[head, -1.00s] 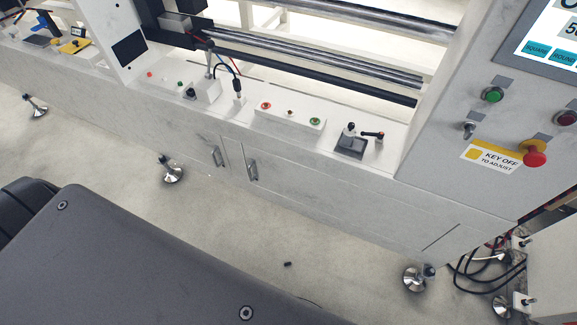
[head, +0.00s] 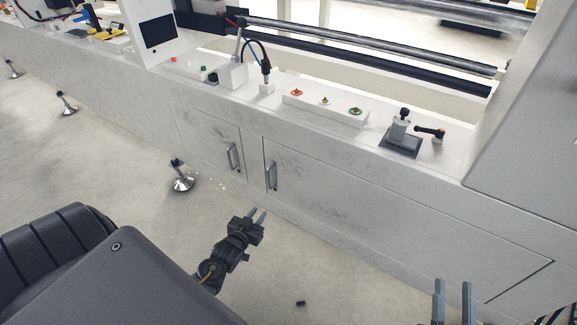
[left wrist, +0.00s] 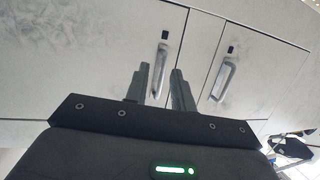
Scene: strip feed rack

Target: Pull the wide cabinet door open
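The wide cabinet door (head: 380,220) is the long white panel right of the narrow door (head: 205,138). It looks shut. Its upright metal handle (head: 272,177) is near its left edge. In the left wrist view, which looks turned over, this handle (left wrist: 160,72) shows just beyond the fingertips, left of the narrow door's handle (left wrist: 222,82). My left gripper (head: 257,214) is open and empty, below and short of the wide door's handle, not touching it. It also shows in the left wrist view (left wrist: 161,80). My right gripper (head: 453,284) is open and empty at the lower right.
The narrow door's own handle (head: 233,157) is close to the left of the wide door's. A levelling foot (head: 182,180) stands on the floor to the left. A small dark piece (head: 300,303) lies on the floor. Controls, including a joystick (head: 402,128), sit on the ledge above.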

